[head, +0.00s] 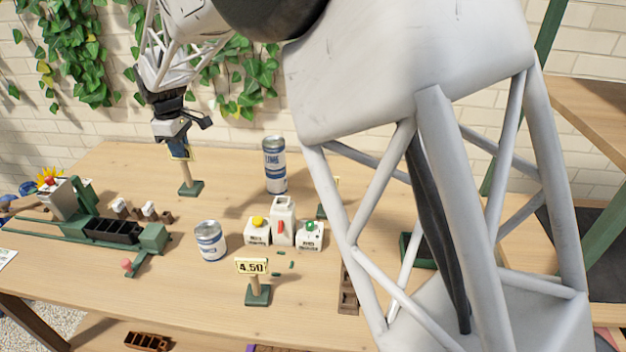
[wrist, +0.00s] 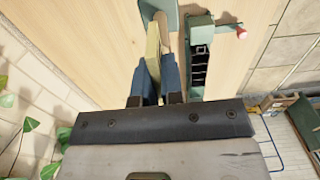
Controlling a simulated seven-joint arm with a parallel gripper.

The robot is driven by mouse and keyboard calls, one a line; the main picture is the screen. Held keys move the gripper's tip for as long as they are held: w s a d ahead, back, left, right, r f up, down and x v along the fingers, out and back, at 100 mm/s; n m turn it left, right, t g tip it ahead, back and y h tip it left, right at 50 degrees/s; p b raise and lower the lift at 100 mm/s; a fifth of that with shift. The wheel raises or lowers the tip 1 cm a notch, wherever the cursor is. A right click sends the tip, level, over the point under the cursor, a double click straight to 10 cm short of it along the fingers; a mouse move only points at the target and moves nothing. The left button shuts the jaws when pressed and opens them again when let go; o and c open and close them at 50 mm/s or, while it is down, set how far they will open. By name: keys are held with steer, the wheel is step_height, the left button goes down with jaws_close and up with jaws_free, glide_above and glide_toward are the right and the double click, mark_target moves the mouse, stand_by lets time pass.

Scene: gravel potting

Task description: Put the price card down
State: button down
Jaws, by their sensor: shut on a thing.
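My gripper (head: 180,152) is at the back left of the table in the head view, pointing down. Its blue fingers are shut on a price card (wrist: 153,48), which shows as a yellow edge between them in the wrist view. Below the fingers in the head view are the card's wooden post and green base (head: 190,189). The base is at or very near the tabletop; I cannot tell if it touches. The card's face is mostly hidden by the fingers.
A green device with a black tray (head: 112,231) stands at the left. A tall can (head: 274,165), a short can (head: 210,241) and white containers (head: 283,221) stand mid-table. My arm hides much of the right side. Bare wooden table (head: 115,165) lies around the held card.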

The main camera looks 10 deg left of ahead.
step_height(320, 180, up, 13)
steer(key=w+d, duration=3)
steer(key=d, duration=0.1)
step_height(320, 180, down, 18)
steer(key=shift+s, duration=0.25)
steer(key=shift+f, duration=2.6)
